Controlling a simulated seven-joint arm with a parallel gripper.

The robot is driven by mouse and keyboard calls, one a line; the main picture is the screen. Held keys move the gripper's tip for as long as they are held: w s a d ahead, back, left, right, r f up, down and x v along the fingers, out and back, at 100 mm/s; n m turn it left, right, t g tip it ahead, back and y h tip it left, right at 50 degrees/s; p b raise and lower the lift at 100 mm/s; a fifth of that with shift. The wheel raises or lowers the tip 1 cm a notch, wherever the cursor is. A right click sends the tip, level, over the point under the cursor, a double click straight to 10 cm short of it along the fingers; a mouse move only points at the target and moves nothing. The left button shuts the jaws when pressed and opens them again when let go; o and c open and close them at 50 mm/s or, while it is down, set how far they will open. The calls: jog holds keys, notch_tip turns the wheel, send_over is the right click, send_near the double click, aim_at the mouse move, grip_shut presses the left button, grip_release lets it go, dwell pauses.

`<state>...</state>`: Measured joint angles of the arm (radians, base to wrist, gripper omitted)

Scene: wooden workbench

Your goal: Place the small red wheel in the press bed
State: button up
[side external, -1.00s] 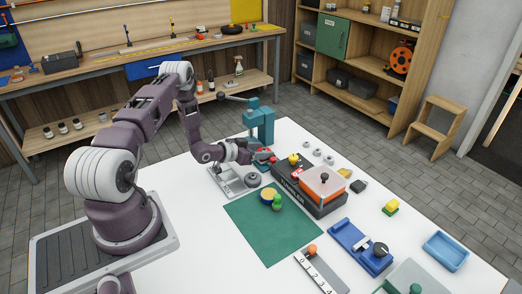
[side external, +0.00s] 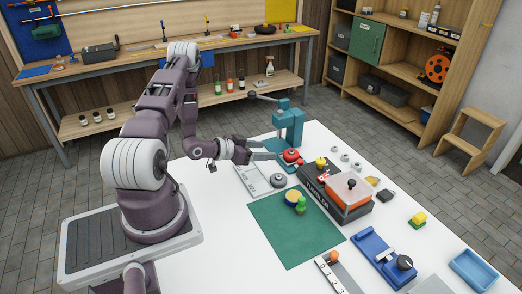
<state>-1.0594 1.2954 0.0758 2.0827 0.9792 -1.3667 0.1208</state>
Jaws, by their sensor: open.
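The small red wheel (side external: 291,155) sits low at the front of the teal press (side external: 290,125), on or at its bed. The bed is mostly hidden by the wheel, so I cannot tell how exactly it is seated. My gripper (side external: 274,149) is just left of the wheel, pointing at it. Its two fingers are spread apart with nothing between them, and a small gap shows between the fingertips and the wheel.
A grey plate (side external: 250,182) with a grey round part (side external: 279,180) lies below my gripper. The green mat (side external: 290,235) holds a yellow and a green piece. The press handle (side external: 262,97) sticks out leftward above.

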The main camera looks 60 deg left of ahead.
jog(key=w+r+m+g+y, duration=0.1)
jog(key=w+r+m+g, duration=0.15)
jog(key=w+r, duration=0.4)
jog(key=s+d+r+n+g+y, duration=0.1)
jog(key=s+d+r, duration=0.1)
jog(key=d+r, duration=0.5)
jog(key=s+d+r+g+y, duration=0.1)
jog(key=s+d+r+g, duration=0.15)
jog(key=r, duration=0.85)
jog(key=s+d+r+g+h, duration=0.1)
jog(key=s+d+r+h, duration=0.1)
jog(key=s+d, duration=0.7)
jog(key=s+d+r+g+h, duration=0.1)
jog(key=s+d+r, duration=0.2)
jog(key=s+d, duration=0.7)
jog(key=s, duration=0.3)
jog(key=shift+s+r+h, duration=0.2)
jog(key=shift+s+h, duration=0.2)
